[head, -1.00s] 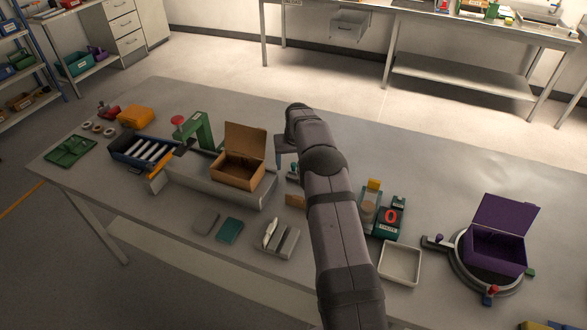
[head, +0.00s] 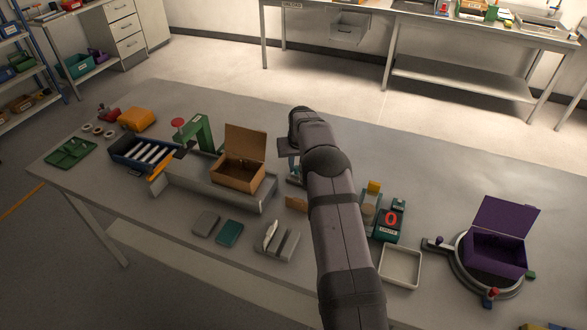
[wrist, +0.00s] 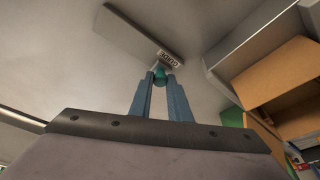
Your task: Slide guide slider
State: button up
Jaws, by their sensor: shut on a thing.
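In the wrist view my gripper (wrist: 160,82) is shut on a small teal knob (wrist: 160,74). The knob is beside the end of a long grey bar (wrist: 135,33) that carries a small label (wrist: 170,59), which seems to read GUIDE. This appears to be the guide slider. In the head view my gripper (head: 293,170) points down just right of the conveyor; my arm hides most of the guide there.
An open cardboard box (head: 238,172) stands on the grey conveyor (head: 195,185), left of my gripper. A green press (head: 198,132) is behind it. To the right are a control box with a red 0 (head: 390,222), a white tray (head: 400,266) and a purple box (head: 496,250) on a turntable.

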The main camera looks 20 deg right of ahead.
jog(key=shift+s+d, duration=0.75)
jog(key=shift+d, duration=0.1)
jog(key=shift+s+d, duration=0.95)
jog(key=shift+s, duration=0.15)
jog(key=shift+s+d, duration=1)
jog(key=shift+d, duration=0.05)
jog(key=shift+s+d, duration=0.35)
jog(key=o, duration=1.7)
